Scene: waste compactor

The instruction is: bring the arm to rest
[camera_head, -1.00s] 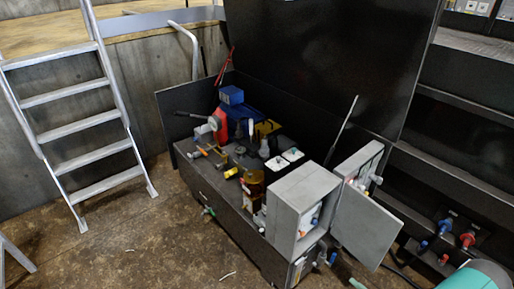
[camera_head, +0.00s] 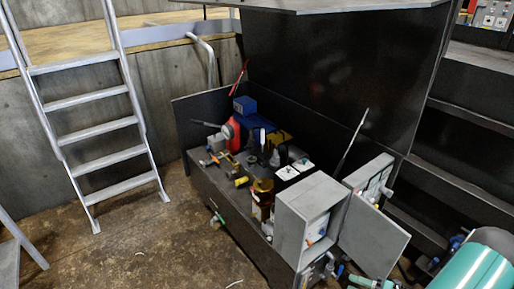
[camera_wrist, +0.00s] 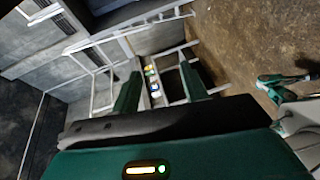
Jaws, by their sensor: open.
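My gripper (camera_wrist: 158,80) shows in the wrist view as two green fingers standing well apart. It is open, and I see nothing held between the fingers. Small yellow and white items (camera_wrist: 153,82) appear in the gap, but they lie beyond it in the background. In the head view a teal part of my arm (camera_head: 478,268) shows at the bottom right corner. The gripper itself is not visible there.
A dark open chest (camera_head: 225,205) holds tools and a red item (camera_head: 231,133). A grey box (camera_head: 300,215) with its door (camera_head: 372,235) open stands at its right end. A ladder (camera_head: 105,133) stands at the left. Brown floor (camera_head: 130,240) is mostly clear.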

